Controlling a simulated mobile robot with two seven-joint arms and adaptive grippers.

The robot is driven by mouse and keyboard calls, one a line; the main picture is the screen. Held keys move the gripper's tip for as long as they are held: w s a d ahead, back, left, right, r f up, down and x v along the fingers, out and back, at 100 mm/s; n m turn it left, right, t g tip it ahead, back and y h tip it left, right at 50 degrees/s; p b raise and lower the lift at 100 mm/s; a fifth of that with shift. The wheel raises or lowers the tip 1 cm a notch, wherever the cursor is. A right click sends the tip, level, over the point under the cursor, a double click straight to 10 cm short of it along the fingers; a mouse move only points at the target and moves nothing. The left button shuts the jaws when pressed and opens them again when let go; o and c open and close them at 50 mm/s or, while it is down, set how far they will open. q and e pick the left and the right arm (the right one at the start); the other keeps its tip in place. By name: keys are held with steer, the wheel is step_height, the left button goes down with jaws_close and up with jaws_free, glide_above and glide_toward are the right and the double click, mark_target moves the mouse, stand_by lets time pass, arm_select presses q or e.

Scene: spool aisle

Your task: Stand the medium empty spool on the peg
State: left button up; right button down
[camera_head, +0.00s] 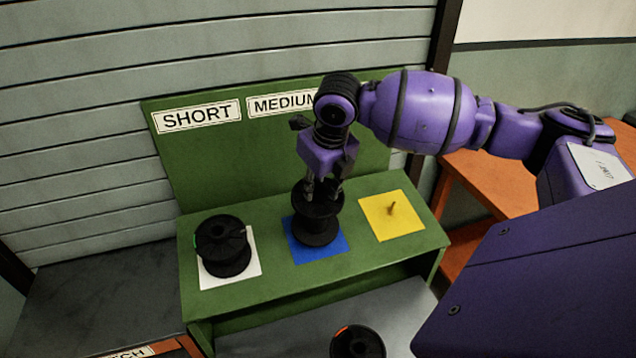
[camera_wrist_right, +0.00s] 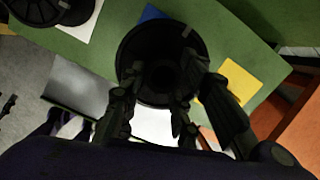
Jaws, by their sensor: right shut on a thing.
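The medium empty spool (camera_head: 317,228) is black and upright over the blue square (camera_head: 333,250) under the MEDIUM sign (camera_head: 280,104). My right gripper (camera_head: 322,196) comes down from above and is shut on the spool's upper part. In the right wrist view the spool (camera_wrist_right: 142,48) shows as a dark round flange between the fingers (camera_wrist_right: 160,100). The peg at the blue square is hidden by the spool. I cannot tell whether the spool touches the board. My left gripper is not in view.
Another black spool (camera_head: 222,246) stands on the white square (camera_head: 252,268) at left, under SHORT (camera_head: 197,116). The yellow square (camera_head: 388,222) at right holds a bare peg (camera_head: 392,208). A further spool (camera_head: 357,342) sits low in front. The green back panel (camera_head: 225,165) rises behind.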

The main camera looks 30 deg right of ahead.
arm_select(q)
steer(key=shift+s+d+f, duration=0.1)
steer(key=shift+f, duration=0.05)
arm_select(e)
steer(key=shift+f, duration=0.45)
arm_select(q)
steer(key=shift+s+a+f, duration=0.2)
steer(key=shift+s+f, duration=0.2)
arm_select(e)
steer(key=shift+x, duration=0.85)
arm_select(q)
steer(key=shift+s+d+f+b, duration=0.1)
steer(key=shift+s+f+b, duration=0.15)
steer(key=shift+b, duration=0.15)
arm_select(e)
steer(key=shift+d+f, duration=0.1)
steer(key=shift+f, duration=0.45)
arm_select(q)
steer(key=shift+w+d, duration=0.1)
arm_select(e)
steer(key=c, duration=1.3)
jaws_free()
steer(key=shift+o, duration=0.2)
steer(key=v, duration=1.2)
steer(key=shift+w+r, duration=0.1)
